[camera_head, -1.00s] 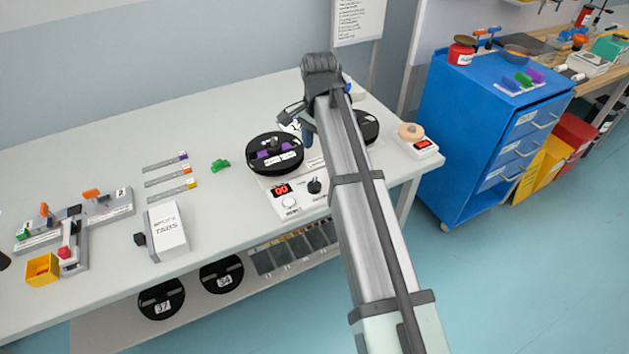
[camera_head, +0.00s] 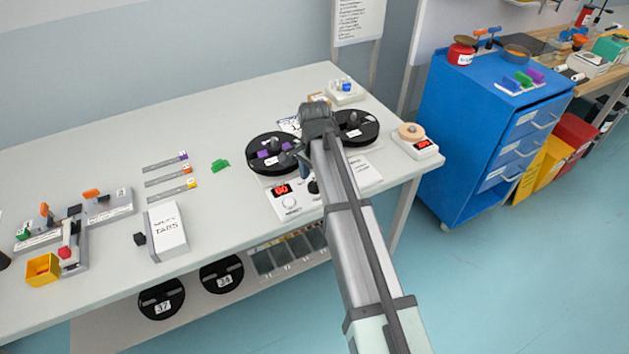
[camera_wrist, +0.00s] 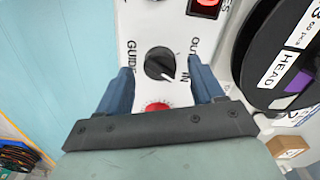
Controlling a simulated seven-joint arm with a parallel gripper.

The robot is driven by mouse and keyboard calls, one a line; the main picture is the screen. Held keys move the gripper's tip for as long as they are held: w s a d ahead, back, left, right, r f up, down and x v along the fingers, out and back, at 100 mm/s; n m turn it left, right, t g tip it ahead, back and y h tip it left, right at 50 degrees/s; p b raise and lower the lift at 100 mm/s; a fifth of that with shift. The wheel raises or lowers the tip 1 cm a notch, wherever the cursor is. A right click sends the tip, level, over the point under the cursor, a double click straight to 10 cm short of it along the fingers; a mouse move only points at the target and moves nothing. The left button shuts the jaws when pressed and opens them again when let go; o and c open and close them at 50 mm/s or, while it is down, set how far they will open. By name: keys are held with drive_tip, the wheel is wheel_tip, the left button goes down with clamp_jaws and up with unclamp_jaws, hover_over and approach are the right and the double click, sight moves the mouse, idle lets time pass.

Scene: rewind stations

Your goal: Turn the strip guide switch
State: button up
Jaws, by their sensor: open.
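The strip guide switch is a black round knob (camera_wrist: 159,63) on a white panel (camera_wrist: 136,20), with lettering reading GUIDE on its left and IN on its right in the wrist view. Its white pointer mark points to the lower right, towards IN. My gripper (camera_wrist: 160,68) is open, with one blue finger on each side of the knob and gaps visible between; I cannot tell how far above the panel the tips are. In the head view my gripper (camera_head: 303,166) is over the panel and the knob (camera_head: 314,187) is partly hidden by my arm.
A black reel (camera_wrist: 283,50) marked HEAD lies close to the right finger. A red button (camera_wrist: 156,106) sits just below the knob. In the head view a second reel (camera_head: 356,127) lies behind my arm, and a white TABS box (camera_head: 168,232) stands to the left.

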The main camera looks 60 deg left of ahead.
drive_tip(key=shift+f, duration=0.75)
drive_tip(key=c, duration=1.1)
drive_tip(key=shift+o, duration=0.2)
drive_tip(key=shift+n, duration=0.3)
drive_tip(key=n, duration=1.1)
drive_tip(key=shift+n, duration=0.3)
